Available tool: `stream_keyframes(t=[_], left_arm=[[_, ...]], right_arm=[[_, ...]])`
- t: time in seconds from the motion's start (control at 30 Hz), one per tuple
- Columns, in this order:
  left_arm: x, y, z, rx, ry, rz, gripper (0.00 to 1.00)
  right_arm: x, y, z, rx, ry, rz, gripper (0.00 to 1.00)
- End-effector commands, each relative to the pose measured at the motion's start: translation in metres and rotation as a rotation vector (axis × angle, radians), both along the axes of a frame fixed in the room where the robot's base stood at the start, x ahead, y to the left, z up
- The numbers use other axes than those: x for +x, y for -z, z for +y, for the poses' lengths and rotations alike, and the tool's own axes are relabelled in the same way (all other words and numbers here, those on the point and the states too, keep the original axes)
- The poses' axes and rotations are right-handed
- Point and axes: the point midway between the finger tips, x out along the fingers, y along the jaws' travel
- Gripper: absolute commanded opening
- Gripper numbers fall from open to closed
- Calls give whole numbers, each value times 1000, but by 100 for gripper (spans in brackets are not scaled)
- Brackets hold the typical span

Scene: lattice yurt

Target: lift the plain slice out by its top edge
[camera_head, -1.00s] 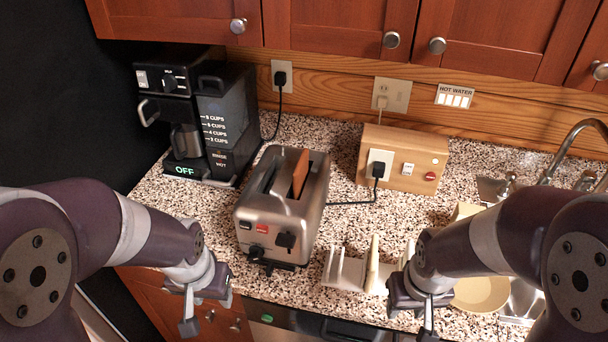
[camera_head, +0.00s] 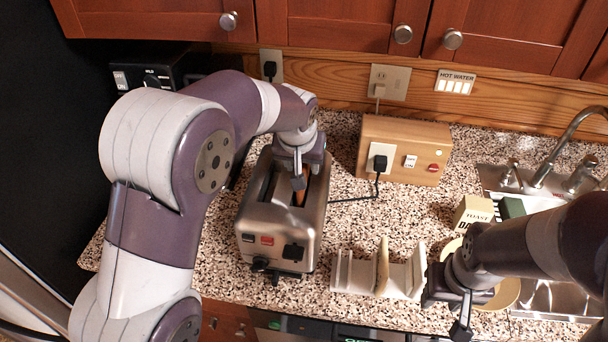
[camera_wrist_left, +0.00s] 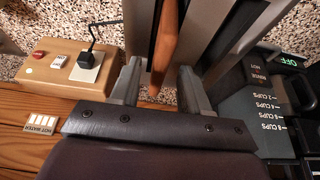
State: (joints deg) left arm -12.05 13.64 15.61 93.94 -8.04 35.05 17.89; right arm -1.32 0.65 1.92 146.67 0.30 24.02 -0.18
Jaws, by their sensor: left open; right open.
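The toaster (camera_head: 262,225) stands on the counter with a brown slice (camera_head: 302,197) upright in one slot, its top edge showing above the slot. My left gripper (camera_head: 299,178) is over the toaster, open, and hides part of the slice. In the left wrist view the slice (camera_wrist_left: 167,35) lies between the two open fingers (camera_wrist_left: 160,90), with gaps on both sides. A pale slice (camera_head: 381,268) stands upright in a white rack (camera_head: 407,280) right of the toaster. My right gripper (camera_head: 447,310) is open and empty beside the rack's right end.
A wooden box (camera_head: 392,140) with an outlet and switches stands behind, with the toaster's cord plugged in. A coffee maker (camera_head: 150,72) is at back left, mostly hidden by my left arm. A round pale plate (camera_head: 508,292) and sink (camera_head: 555,298) are at right.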

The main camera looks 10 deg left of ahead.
Motion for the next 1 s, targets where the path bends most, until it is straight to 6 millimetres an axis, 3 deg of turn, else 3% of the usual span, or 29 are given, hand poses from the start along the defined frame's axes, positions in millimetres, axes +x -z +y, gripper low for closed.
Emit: stream_keyframes(t=[0.07, 0.2, 0.7, 0.83, 1.0], left_arm=[[8, 8, 0, 2, -1, 6, 46], [15, 27, 0, 0, 1, 2, 46], [15, 32, 0, 0, 1, 0, 46], [15, 32, 0, 0, 1, 0, 3], [15, 31, 0, 0, 1, 0, 0]], right_arm=[[0, -14, 0, 0, 0, -1, 43], [0, -15, 0, 0, 0, -1, 43], [0, -12, 0, 0, 0, 0, 43], [0, -12, 0, 0, 0, -1, 43], [0, -12, 0, 0, 0, -1, 43]])
